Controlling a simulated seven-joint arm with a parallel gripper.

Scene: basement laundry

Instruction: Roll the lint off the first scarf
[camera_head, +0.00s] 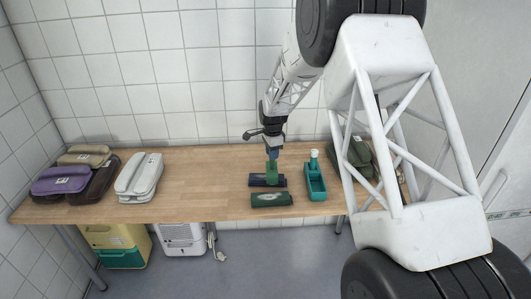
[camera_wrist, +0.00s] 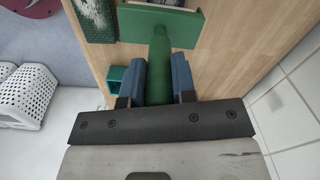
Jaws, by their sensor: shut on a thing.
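My gripper (camera_head: 272,154) is shut on the green handle (camera_wrist: 160,65) of a tool with a flat green rectangular head (camera_wrist: 165,22). In the head view the tool (camera_head: 272,170) stands upright over a dark navy flat piece (camera_head: 258,182); I cannot tell whether they touch. A dark green folded piece (camera_head: 272,199) lies just in front. It shows speckled in the wrist view (camera_wrist: 95,18), apart from the tool's head. I cannot tell which piece is the first scarf. A teal holder (camera_head: 316,189) with a white-topped item stands right of my gripper; the wrist view shows part of it (camera_wrist: 117,78).
Purple (camera_head: 62,180), brown, tan and white (camera_head: 139,178) telephone-like items stand at the table's left. A green one (camera_head: 357,152) is partly hidden behind my arm at the right. The wooden table (camera_head: 205,185) is clear left of the tool. A tiled wall (camera_head: 150,60) borders the back.

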